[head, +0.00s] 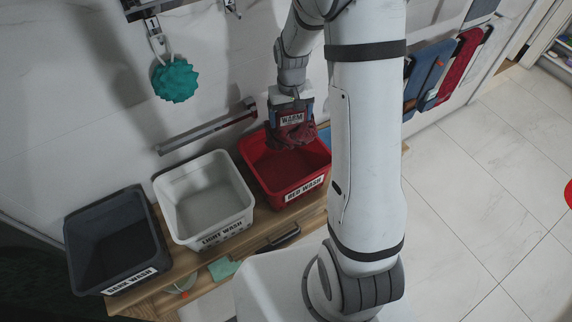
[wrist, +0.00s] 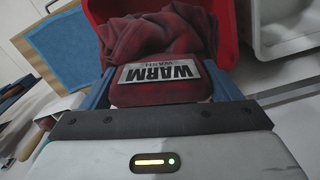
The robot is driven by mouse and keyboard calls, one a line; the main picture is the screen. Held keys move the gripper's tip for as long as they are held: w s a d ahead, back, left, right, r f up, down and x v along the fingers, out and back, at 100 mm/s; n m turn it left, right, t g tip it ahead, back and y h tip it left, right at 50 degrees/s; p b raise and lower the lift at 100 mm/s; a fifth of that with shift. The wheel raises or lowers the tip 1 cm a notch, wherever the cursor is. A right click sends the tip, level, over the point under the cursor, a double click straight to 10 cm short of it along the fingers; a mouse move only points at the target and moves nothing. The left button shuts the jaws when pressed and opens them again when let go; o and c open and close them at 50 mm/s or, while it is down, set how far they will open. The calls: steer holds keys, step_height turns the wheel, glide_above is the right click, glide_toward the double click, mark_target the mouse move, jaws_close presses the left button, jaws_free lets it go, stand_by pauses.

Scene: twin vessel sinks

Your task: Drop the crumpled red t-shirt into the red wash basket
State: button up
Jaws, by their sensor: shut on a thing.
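The crumpled red t-shirt (head: 294,133) hangs from my gripper (head: 291,112) over the red wash basket (head: 310,178). In the wrist view the shirt (wrist: 155,38) is dark red and bunched, with a white label reading "WARM WASH" (wrist: 160,71). My gripper (wrist: 160,92) is shut on the shirt, with a blue finger on each side of it. The red basket (wrist: 228,20) shows behind the shirt in the wrist view. In the head view the shirt is at the basket's back part; I cannot tell how far its lower edge is below the rim.
A white light wash basket (head: 205,195) and a dark grey basket (head: 112,238) stand to the left on a wooden bench (head: 185,262). A metal rail (head: 208,128) is on the wall behind. A teal pouf (head: 175,80) hangs above. Blue and red towels (head: 458,68) hang at the right.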

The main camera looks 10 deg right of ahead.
mark_target(290, 128)
steer(key=shift+f+b, duration=1.45)
steer(key=shift+f, duration=1.15)
steer(key=o, duration=1.3)
steer(key=shift+c, duration=0.2)
steer(key=shift+r+b, duration=0.55)
steer(key=shift+r, duration=3.4)
